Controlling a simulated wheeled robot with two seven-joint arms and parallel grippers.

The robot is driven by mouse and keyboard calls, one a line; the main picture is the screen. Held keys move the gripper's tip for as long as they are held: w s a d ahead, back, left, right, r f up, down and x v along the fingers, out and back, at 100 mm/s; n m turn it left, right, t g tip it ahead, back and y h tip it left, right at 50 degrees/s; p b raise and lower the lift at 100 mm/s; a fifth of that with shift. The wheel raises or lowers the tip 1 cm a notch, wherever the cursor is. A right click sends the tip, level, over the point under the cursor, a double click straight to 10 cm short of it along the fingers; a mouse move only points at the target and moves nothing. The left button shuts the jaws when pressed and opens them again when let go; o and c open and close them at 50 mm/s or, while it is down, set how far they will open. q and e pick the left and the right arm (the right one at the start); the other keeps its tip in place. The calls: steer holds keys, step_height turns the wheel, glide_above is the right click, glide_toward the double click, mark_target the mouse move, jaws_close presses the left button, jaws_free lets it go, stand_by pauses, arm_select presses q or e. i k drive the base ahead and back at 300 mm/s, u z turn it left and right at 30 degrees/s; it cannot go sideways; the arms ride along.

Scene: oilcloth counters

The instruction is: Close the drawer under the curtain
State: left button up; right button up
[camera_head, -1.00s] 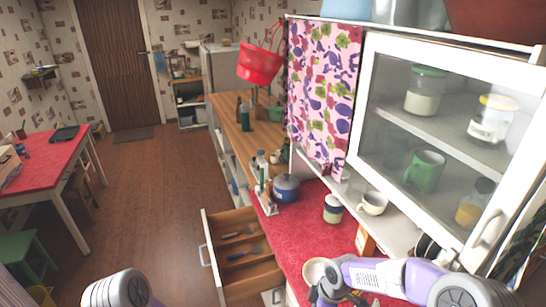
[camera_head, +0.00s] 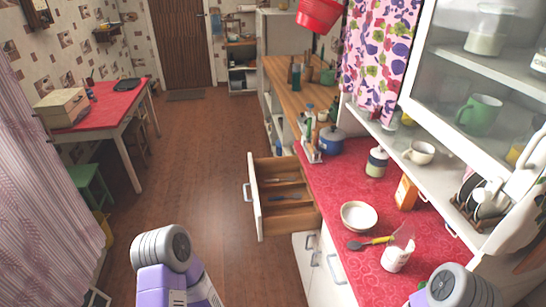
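The open drawer (camera_head: 257,207) sticks out to the left from the cabinet under the red counter. Its white front has a handle (camera_head: 246,192), and several utensils lie in its wooden compartments. The patterned curtain (camera_head: 375,50) hangs at the upper shelf, above and to the right of the drawer. My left arm shows at the bottom centre-left, nearer than the drawer and apart from it; its gripper is out of view. My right arm shows at the bottom right over the counter edge; its gripper is out of view too.
Floor (camera_head: 190,170) is clear left of the drawer. A red table (camera_head: 88,118) and green stool (camera_head: 88,178) stand at left.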

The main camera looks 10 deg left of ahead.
mark_target(288, 216)
steer(key=z, duration=1.25)
steer(key=k, duration=1)
steer(key=u, duration=1.3)
steer(key=i, duration=0.55)
steer(key=u, duration=0.5)
steer(key=i, duration=1.3)
steer(key=z, duration=0.5)
